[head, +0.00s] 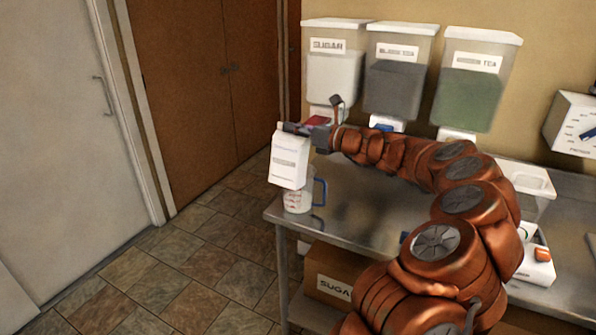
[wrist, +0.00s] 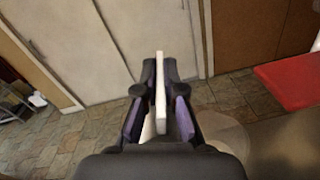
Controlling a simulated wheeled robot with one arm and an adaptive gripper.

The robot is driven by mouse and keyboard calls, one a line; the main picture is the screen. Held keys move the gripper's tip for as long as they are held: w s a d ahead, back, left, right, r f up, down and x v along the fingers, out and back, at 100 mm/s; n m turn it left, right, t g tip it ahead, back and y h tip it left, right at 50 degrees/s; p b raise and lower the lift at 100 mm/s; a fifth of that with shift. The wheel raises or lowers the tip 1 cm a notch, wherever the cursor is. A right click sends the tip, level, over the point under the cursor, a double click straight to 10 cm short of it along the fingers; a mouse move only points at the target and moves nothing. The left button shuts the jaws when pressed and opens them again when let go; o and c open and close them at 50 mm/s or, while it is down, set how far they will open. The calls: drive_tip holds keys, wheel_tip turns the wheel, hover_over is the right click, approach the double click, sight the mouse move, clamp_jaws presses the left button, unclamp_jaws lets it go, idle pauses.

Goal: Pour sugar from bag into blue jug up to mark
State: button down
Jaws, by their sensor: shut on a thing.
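The white paper bag (head: 290,157) hangs from my gripper (head: 305,129) above the left end of the steel table. It looks roughly upright. In the wrist view my gripper (wrist: 160,92) is shut on the thin white edge of the bag (wrist: 160,85). A clear measuring jug (head: 298,201) with red marks and a blue handle stands on the table just below the bag. The bag's lower edge overlaps the jug's top in the head view, so I cannot tell whether they touch. The sugar level in the jug is not clear.
Three wall dispensers, with white (head: 335,78), dark (head: 394,90) and green (head: 468,100) contents, hang behind the table (head: 345,215). A brown box (head: 328,275) labelled sugar sits on the lower shelf. A white scale-like device (head: 535,265) stands right of my arm. Open floor lies left.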

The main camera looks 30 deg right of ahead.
drive_tip(key=shift+s+a+r+n+b, duration=0.3)
drive_tip(key=shift+s+n+b, duration=0.2)
drive_tip(key=shift+s, duration=0.25)
drive_tip(key=shift+s+a+r+n+b, duration=0.25)
drive_tip(key=shift+s+n+b, duration=0.25)
drive_tip(key=shift+s, duration=0.25)
drive_tip(key=shift+s+a+r+n+b, duration=0.2)
drive_tip(key=shift+s+a+n+b, duration=0.25)
drive_tip(key=shift+s, duration=0.3)
drive_tip(key=shift+d, duration=0.1)
